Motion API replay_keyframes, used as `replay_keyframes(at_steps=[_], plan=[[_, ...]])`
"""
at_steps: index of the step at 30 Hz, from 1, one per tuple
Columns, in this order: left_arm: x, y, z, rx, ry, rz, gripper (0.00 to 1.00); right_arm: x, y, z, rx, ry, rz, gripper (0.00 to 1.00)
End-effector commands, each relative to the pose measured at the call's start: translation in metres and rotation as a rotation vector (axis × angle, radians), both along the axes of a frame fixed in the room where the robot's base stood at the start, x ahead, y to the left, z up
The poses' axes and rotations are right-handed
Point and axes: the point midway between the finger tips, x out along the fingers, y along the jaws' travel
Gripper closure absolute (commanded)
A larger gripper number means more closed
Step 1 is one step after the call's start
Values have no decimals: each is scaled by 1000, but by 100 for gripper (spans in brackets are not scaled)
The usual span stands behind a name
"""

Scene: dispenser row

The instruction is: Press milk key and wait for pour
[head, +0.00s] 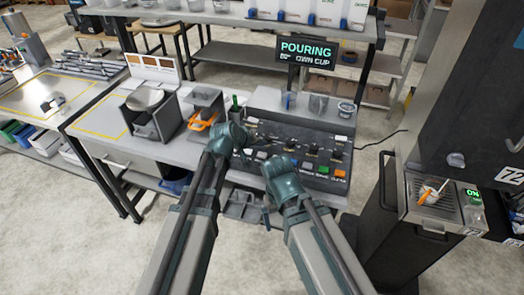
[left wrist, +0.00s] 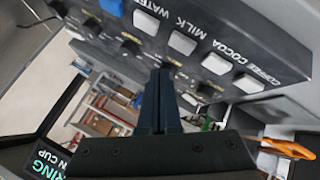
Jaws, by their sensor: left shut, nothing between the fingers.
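The dark sloped key panel (head: 300,140) stands on the table ahead; its labels are too small to read in the head view. In the left wrist view the panel appears turned over, and the white milk key (left wrist: 182,43) is beside the MILK label. My left gripper (left wrist: 162,75) is shut and empty, its tips close to the panel just below the milk key in that view. I cannot tell whether they touch it. My left gripper (head: 247,146) also shows at the panel's left side in the head view. My right gripper (head: 268,156) is near the panel's front; its fingers are unclear.
The display (head: 306,52) behind the panel reads POURING and OWN CUP. Cups (head: 318,104) stand at the panel's back. The white water key (left wrist: 146,21) and cocoa key (left wrist: 216,64) flank the milk key. A stand with an orange part (head: 202,120) is at the left.

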Motion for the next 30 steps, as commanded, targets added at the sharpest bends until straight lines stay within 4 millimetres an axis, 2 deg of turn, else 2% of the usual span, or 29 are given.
replay_keyframes(at_steps=[1, 7, 23, 26, 29, 30], plan=[[0, 0, 11, 0, 0, 0, 100, 0, 0, 11, 0, 0, 0, 0], [0, 0, 26, 0, 0, 0, 100, 0, 0, 26, 0, 0, 0, 0], [-1, 0, 24, 3, 2, -3, 100, 0, 0, 25, 0, 0, 1, 0], [-21, -4, 16, 50, 37, -43, 100, 0, 0, 25, 0, 0, 1, 0], [-69, -6, -4, 168, 126, -137, 100, 0, 0, 25, 0, 0, 0, 0], [-92, -5, -12, 228, 173, -183, 100, 0, 0, 25, 0, 0, 0, 0]])
